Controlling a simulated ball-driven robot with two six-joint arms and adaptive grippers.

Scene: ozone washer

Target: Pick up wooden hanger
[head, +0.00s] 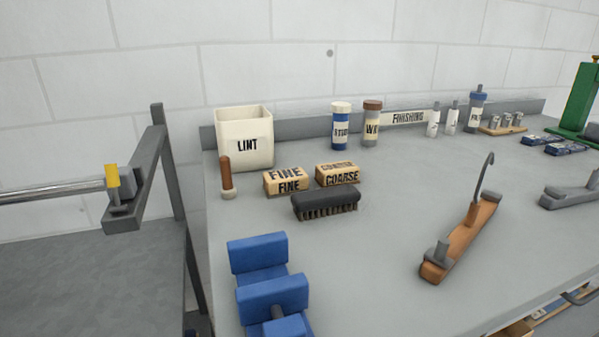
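The wooden hanger (462,240) is on the right half of the grey worktop in the head view. It is a brown wooden bar lying at a slant, from lower left to upper right. A grey metal hook rises from its middle and curls over at the top. A grey fitting sits on its near end. Nothing covers the hanger. Neither of my grippers is in view.
Left of the hanger are a dark brush (325,200), two labelled blocks (286,181) and blue padded blocks (272,290). A lint bin (245,140) and bottles stand behind. A grey metal piece (570,196) lies to the right. The worktop around the hanger is clear.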

